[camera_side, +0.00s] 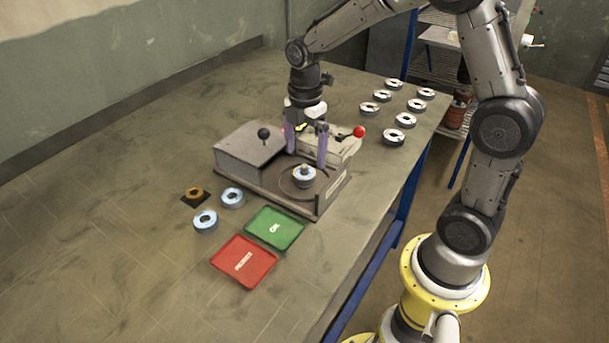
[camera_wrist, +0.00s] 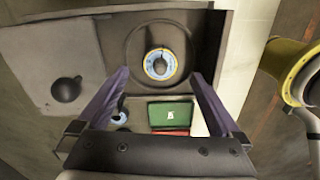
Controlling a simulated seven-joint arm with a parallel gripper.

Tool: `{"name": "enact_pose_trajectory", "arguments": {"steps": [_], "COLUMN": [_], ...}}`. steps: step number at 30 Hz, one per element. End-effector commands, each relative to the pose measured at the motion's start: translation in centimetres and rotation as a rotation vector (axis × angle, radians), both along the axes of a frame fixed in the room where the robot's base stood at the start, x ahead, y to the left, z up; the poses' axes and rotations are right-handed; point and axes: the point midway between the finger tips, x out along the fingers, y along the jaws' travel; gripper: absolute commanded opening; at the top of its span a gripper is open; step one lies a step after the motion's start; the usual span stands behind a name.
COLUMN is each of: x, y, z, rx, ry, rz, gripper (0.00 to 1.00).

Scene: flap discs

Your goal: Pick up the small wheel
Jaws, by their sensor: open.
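A small blue-rimmed wheel (camera_side: 305,182) sits on the round plate of the grey machine, with a grey hub at its centre. It shows in the wrist view (camera_wrist: 169,74) as a blue and yellow ring, centred between the fingers. My gripper (camera_side: 306,160) is open and empty above the machine, its two purple fingers pointing down. In the wrist view the fingers (camera_wrist: 160,76) stand on either side of the wheel, apart from it. Two more blue-rimmed wheels (camera_side: 232,196) (camera_side: 205,220) lie on the table left of the trays.
The grey machine (camera_side: 248,156) has a black knob (camera_side: 264,134) and a red knob (camera_side: 359,132). A green tray (camera_side: 275,228) and a red tray (camera_side: 245,262) lie in front. A brown ring (camera_side: 194,192) lies at left. Several white discs (camera_side: 406,121) stand at the back right.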

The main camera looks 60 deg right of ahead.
Motion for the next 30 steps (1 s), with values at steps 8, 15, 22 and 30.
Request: {"name": "enact_pose_trajectory", "arguments": {"steps": [8,15,22,30], "x": [-0.2,-0.1,-0.1,-0.1], "y": [0.3,0.4,0.4,0.4], "z": [-2.9,-5.4,-5.5,-5.4], "rx": [0.001,0.000,0.000,0.000], "ry": [0.006,0.001,0.000,-0.001], "rz": [0.001,0.000,0.000,0.000], "gripper": [1.00,1.00,1.00,0.55]}}
